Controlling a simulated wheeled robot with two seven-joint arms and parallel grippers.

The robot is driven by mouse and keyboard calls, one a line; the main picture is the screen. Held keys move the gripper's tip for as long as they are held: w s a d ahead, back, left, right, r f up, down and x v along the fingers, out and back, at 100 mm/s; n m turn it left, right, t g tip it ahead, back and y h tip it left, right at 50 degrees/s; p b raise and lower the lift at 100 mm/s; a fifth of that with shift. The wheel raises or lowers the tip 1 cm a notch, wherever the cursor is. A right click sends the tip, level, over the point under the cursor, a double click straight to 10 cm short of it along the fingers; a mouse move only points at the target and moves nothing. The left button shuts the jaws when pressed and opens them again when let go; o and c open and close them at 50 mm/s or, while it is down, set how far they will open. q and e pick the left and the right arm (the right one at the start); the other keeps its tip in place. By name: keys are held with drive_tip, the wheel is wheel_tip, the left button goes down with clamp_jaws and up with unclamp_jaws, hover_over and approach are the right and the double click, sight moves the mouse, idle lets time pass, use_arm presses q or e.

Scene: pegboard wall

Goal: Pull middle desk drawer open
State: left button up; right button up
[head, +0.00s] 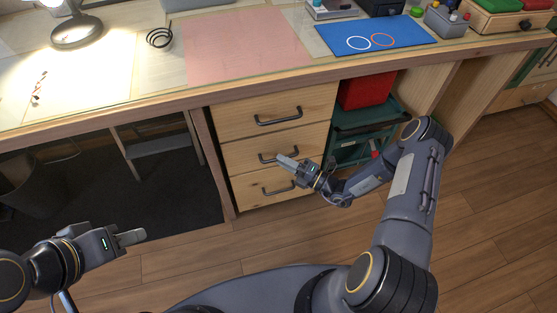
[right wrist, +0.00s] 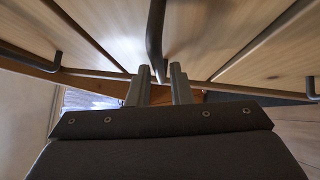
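The wooden middle drawer (head: 241,155) is flush with its neighbours in the desk's drawer stack. Its dark bar handle (head: 266,157) is partly hidden by my right gripper (head: 284,162), which is at the handle. In the right wrist view, the two fingers of this gripper (right wrist: 160,85) are apart, and the handle (right wrist: 155,40) reaches down into the gap between them. I cannot tell whether either finger touches it. My left gripper (head: 131,237) is far from the drawers at the lower left, holding nothing visible; its finger gap cannot be made out.
The top drawer (head: 235,116) and bottom drawer (head: 247,189) also look shut. The desk edge (head: 165,105) overhangs the drawers. The wooden floor (head: 480,190) in front has free room.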

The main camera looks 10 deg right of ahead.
drive_tip(key=shift+x, duration=1.15)
clamp_jaws()
drive_tip(key=shift+s, duration=0.1)
